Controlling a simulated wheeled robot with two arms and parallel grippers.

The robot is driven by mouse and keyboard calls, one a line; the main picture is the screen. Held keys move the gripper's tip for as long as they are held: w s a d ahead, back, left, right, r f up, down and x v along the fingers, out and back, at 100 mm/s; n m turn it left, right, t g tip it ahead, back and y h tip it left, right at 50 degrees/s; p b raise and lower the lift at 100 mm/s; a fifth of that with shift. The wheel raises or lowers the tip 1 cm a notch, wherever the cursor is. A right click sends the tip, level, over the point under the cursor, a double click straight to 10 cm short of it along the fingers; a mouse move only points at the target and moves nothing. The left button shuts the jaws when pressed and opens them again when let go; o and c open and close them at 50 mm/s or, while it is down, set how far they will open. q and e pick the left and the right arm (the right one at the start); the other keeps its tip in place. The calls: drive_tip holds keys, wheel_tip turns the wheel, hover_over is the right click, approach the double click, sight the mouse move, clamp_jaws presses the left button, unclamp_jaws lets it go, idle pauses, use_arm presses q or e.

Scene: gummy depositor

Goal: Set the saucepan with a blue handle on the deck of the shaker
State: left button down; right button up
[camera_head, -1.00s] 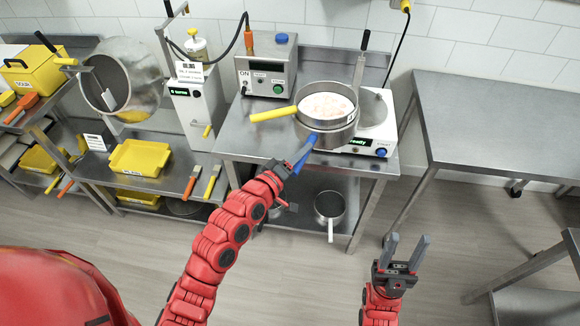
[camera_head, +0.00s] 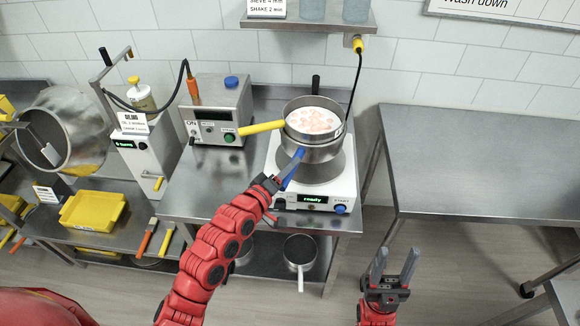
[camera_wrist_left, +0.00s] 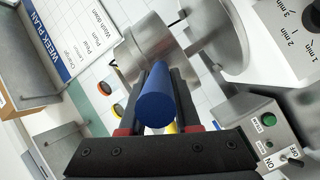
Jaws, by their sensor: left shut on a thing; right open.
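The saucepan with a blue handle (camera_head: 316,154) is steel; its blue handle (camera_head: 292,168) points toward me. A yellow-handled steel vessel (camera_head: 262,127) holding pale pink pieces sits nested on top of it. My left gripper (camera_head: 274,183) is shut on the blue handle, which also shows in the left wrist view (camera_wrist_left: 157,106). The white shaker (camera_head: 343,191) has a round steel deck (camera_head: 341,172) and a display reading "ready". The saucepan overlaps the deck in the head view and appears held above it; contact is hidden. My right gripper (camera_head: 394,266) is open and empty, low at the right.
A grey control box (camera_head: 216,112) stands left of the shaker on the steel table (camera_head: 190,190). An empty steel table (camera_head: 470,160) is at the right. A shelf (camera_head: 310,22) hangs above the shaker.

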use_arm(q)
drive_tip(key=shift+r, duration=0.1)
drive_tip(key=shift+f+b, duration=0.3)
drive_tip(key=shift+b, duration=0.15)
wheel_tip(320, 180, down, 6)
drive_tip(key=b, duration=0.6)
drive_tip(key=shift+r, duration=0.2)
drive_tip(key=c, duration=0.5)
unclamp_jaws()
drive_tip(key=shift+c, duration=0.2)
drive_tip(key=shift+f, duration=0.1)
